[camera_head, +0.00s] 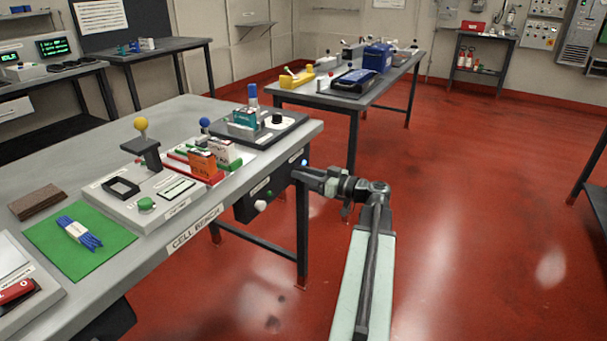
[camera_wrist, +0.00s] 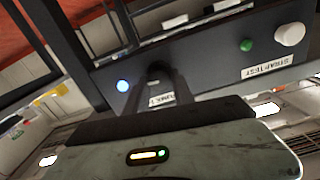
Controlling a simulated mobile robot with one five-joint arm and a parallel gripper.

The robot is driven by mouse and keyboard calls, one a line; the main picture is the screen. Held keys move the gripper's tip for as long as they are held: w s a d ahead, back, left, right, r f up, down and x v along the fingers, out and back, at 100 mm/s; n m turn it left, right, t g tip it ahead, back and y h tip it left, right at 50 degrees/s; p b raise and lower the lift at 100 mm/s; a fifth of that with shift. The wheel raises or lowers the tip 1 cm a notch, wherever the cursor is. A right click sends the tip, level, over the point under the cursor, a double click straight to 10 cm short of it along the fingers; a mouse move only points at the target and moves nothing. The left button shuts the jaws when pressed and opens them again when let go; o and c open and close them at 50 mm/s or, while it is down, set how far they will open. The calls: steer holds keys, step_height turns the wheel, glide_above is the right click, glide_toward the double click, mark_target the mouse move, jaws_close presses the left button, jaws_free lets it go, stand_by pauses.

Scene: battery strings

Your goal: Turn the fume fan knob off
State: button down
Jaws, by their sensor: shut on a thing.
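The dark control panel (camera_head: 246,207) hangs under the front edge of the cell bench. It fills the upper part of the wrist view (camera_wrist: 205,70). My gripper (camera_head: 297,174) is at the panel's right end, and its dark fingers (camera_wrist: 158,75) point at the panel face in the wrist view. A partly covered white label (camera_wrist: 160,99) sits beside the fingers. A lit blue lamp (camera_wrist: 123,86) is to their left. The knob's angle cannot be seen.
A green button (camera_wrist: 246,45) and a white knob (camera_wrist: 290,35) share the panel, with a "STRAP TEST" label (camera_wrist: 266,67). The cell bench (camera_head: 215,215) stands above, carrying trays and devices. Open red floor (camera_head: 480,230) lies to the right.

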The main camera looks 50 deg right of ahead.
steer(key=shift+d+f+m, duration=0.1)
steer(key=shift+f+m, duration=0.05)
steer(key=shift+m, duration=3.95)
steer(key=shift+d+f+m, duration=0.1)
steer(key=shift+f+m, duration=0.05)
steer(key=shift+m, duration=3.95)
steer(key=c, duration=1.1)
jaws_free()
steer(key=v, duration=0.7)
steer(key=shift+s+d, duration=0.1)
steer(key=shift+s, duration=0.25)
